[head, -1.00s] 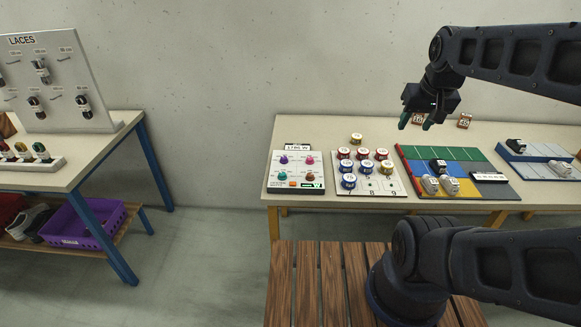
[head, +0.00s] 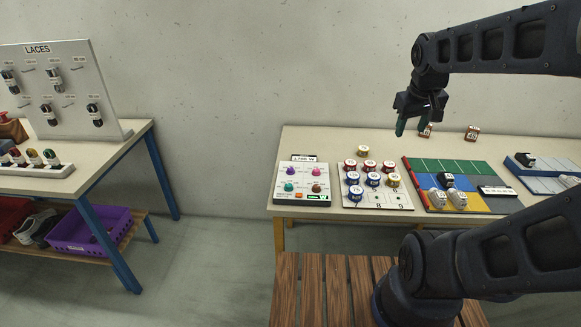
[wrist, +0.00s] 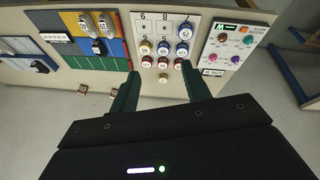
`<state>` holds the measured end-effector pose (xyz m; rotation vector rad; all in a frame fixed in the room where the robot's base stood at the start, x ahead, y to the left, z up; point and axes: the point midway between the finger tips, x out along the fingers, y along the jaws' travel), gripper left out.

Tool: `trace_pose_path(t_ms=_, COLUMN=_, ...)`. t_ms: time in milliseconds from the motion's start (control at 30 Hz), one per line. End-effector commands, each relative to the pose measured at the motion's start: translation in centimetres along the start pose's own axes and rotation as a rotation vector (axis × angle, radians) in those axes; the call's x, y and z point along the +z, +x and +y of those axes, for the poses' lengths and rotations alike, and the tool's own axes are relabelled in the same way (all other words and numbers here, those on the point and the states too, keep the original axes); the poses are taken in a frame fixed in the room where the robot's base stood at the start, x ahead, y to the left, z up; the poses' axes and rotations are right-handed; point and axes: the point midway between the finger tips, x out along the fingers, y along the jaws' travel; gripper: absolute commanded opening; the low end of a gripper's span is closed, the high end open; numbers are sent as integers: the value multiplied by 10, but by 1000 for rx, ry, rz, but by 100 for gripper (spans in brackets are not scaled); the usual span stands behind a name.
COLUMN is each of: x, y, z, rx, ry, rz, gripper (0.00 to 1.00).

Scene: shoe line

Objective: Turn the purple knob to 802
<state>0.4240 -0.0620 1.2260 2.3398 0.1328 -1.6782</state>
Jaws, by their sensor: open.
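The purple knob (head: 291,170) sits at the upper left of a white control panel (head: 300,196) on the table. Pink, teal and brown knobs share the panel. A small display (head: 304,158) stands at the panel's back edge; its reading is too small to tell. My gripper (head: 413,128) is open and empty, above the back of the table, well to the right of the panel. In the wrist view the panel (wrist: 208,58) lies to the right of my gripper (wrist: 160,70), apart from it, with the purple knob (wrist: 236,59) unobstructed.
A white number board (head: 378,201) with several round tins stands right of the panel. Beyond it is a coloured mat (head: 418,178) with shoes. Two small tags stand at the table's back. A slatted wooden surface (head: 310,290) is in front. The lace table (head: 110,165) is at left.

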Motion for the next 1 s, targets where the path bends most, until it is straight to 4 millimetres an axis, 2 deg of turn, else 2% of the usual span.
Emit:
trace_pose_path(t_ms=100, x=-26, y=11, z=-7, rx=21, ry=-146, rz=-44, gripper=48)
trace_pose_path(t_ms=467, x=-102, y=55, z=-39, rx=32, ry=-602, rz=-152, gripper=48)
trace_pose_path(t_ms=767, x=-156, y=103, z=-80, rx=-16, ry=-981, rz=-211, gripper=48)
trace_pose_path(t_ms=1000, x=-193, y=146, z=-122, rx=-86, ry=-1278, rz=-229, gripper=48)
